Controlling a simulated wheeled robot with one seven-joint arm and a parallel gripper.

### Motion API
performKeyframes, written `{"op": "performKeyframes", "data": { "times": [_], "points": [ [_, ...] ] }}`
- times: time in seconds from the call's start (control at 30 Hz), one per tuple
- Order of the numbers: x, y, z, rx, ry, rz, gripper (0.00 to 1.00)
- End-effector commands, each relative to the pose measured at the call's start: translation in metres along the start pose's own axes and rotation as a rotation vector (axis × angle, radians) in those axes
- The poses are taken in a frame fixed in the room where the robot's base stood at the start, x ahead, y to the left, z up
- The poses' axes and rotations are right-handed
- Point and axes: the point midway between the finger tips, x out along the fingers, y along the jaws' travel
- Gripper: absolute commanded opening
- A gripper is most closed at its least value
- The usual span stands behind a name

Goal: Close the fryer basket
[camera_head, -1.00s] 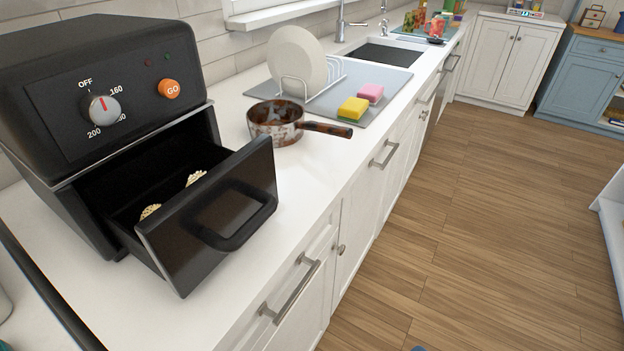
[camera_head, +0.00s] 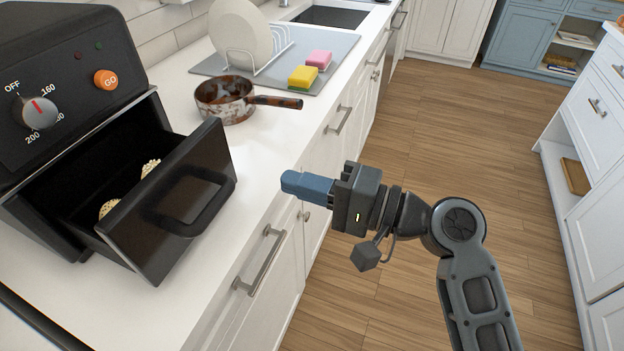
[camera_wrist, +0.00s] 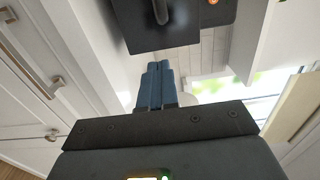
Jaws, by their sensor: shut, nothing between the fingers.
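The black fryer (camera_head: 70,50) stands on the counter at the left of the head view. Its basket (camera_head: 165,205) is pulled well out, with a dark front panel and a black handle (camera_head: 187,207). Pale food pieces (camera_head: 150,168) lie inside it. My gripper (camera_head: 290,182) is shut and empty, its blue fingers pointing left toward the basket. It is to the right of the basket front, apart from it, near the counter edge. In the wrist view the blue fingers (camera_wrist: 155,88) are together, and the basket front (camera_wrist: 185,30) shows beyond them at the top.
A rusty saucepan (camera_head: 224,100) stands on the counter behind the basket, its handle pointing right. A grey mat (camera_head: 330,55) holds a plate rack and two sponges (camera_head: 303,77). Drawer handles (camera_head: 258,262) stick out below the counter. The wooden floor (camera_head: 440,130) is clear.

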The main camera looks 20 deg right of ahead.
Motion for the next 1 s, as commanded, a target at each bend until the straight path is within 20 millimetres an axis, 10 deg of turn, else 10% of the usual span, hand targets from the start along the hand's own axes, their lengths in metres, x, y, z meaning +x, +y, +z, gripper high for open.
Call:
{"op": "performKeyframes", "data": {
  "times": [0.5, 1.0],
  "points": [
    [0.087, -0.001, 0.000, -0.002, 0.001, 0.001, 0.00],
    [0.097, 0.001, 0.000, -0.001, 0.001, 0.001, 0.00]
  ]
}}
